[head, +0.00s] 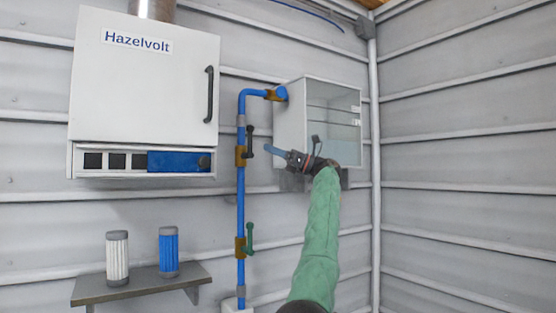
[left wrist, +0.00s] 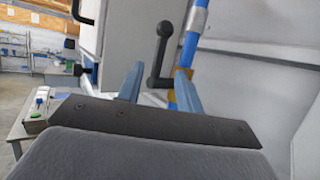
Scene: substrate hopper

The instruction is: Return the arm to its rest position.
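My left gripper (head: 268,149) reaches in from the lower middle on a green-sleeved arm and points left in the head view. Its fingertips are just right of the upper valve's black handle (head: 250,141), with a small gap visible. In the left wrist view my left gripper (left wrist: 159,78) has its two blue-grey fingers spread, with nothing held. The black handle (left wrist: 163,45) stands beyond them, its lower end between the fingertips in the picture. My right gripper is in neither view.
A blue pipe (head: 241,200) carries the upper valve and a lower green-handled valve (head: 249,240). A glass-fronted box (head: 290,125) is behind the gripper. A white Hazelvolt cabinet (head: 140,80) hangs left. A shelf (head: 140,288) holds white (head: 117,260) and blue (head: 168,253) cartridges.

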